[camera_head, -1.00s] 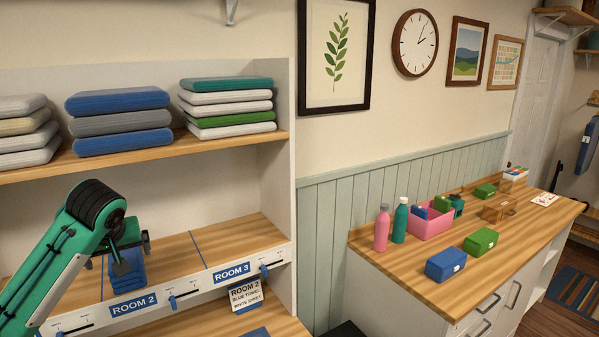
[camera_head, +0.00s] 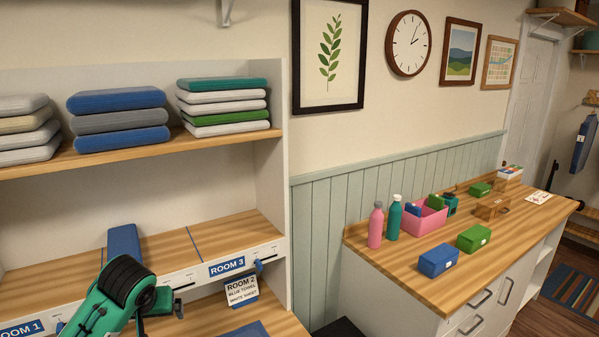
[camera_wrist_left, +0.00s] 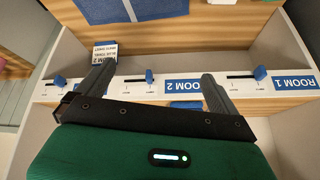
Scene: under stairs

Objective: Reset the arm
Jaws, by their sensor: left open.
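My left arm comes in from the bottom left in the head view. Its gripper (camera_head: 165,303) is low in front of the shelf's front edge, apart from the towel. In the left wrist view the two dark fingers (camera_wrist_left: 157,85) are spread apart with nothing between them, facing the label strip. A folded blue towel (camera_head: 124,243) lies on the lower shelf board behind my arm, its front part hidden by the arm. My right gripper is not in view.
The shelf's front strip carries room labels, including ROOM 3 (camera_head: 227,266), and small blue sliders. A card (camera_head: 241,290) hangs below it. Towel stacks (camera_head: 119,120) fill the upper shelf. A wooden counter (camera_head: 400,272) with bottles and boxes stands at right.

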